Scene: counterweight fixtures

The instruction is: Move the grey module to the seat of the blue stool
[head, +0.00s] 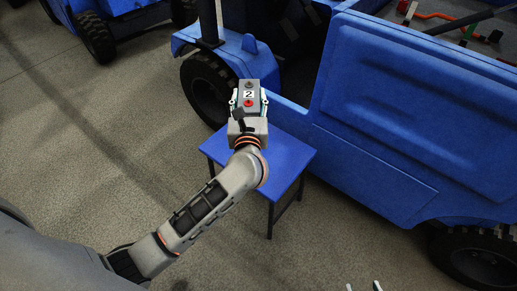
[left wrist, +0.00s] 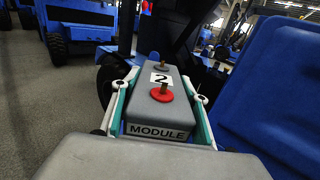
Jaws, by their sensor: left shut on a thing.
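The grey module (head: 248,86) is a box with a white label reading 2, a red knob and a dark knob. It also shows in the left wrist view (left wrist: 147,110), with MODULE printed on its near end. My left gripper (head: 249,100) is shut on it, one finger along each side. The blue stool (head: 285,152) stands on the floor with a flat square seat and dark legs. In the head view the gripper and module overlap the seat's far left edge and appear above it. My right gripper (head: 363,287) shows only two fingertips, apart, with nothing seen between them.
A large blue vehicle (head: 410,110) stands right behind the stool, its side panel and a black wheel (head: 208,88) close by. Another blue vehicle (head: 98,22) is at top left. Loose parts lie in the vehicle's bed at top right. The concrete floor is clear on the left.

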